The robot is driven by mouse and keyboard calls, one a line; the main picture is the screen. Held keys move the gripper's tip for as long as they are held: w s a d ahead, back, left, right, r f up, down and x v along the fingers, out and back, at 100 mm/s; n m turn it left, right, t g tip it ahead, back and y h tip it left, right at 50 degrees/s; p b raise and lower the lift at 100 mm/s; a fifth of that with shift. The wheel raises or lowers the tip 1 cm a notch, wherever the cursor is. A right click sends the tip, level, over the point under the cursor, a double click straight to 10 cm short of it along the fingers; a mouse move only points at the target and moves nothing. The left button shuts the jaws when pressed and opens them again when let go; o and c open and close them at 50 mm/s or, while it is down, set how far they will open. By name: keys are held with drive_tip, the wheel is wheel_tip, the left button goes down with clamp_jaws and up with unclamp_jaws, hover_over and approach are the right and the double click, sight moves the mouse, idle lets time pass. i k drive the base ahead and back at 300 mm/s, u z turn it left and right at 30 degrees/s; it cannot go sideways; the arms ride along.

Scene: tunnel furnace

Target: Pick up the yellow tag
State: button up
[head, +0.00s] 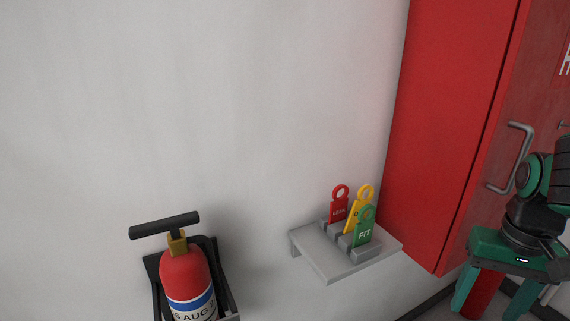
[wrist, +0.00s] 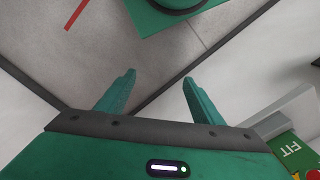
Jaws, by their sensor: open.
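The yellow tag (head: 364,196) stands upright in a grey slotted holder on a small wall shelf (head: 322,262), between a red tag (head: 339,206) at its left and a green tag (head: 364,231) marked FIT in front. The green tag hides much of the yellow one. My gripper (head: 492,306) is at the lower right in the head view, right of the shelf and apart from it. In the wrist view its two teal fingers (wrist: 159,77) are spread with nothing between them. The green tag (wrist: 288,150) shows at that view's lower right; the yellow tag cannot be clearly made out there.
A red cabinet (head: 450,120) with a metal handle (head: 511,160) stands right of the shelf, close behind my arm. A fire extinguisher (head: 185,275) hangs in a black bracket left of the shelf. The white wall above the shelf is bare.

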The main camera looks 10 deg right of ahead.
sight(350, 226)
drive_tip(key=k, duration=1.25)
drive_tip(key=u, duration=0.75)
drive_tip(key=i, duration=1.5)
drive_tip(key=z, duration=0.3)
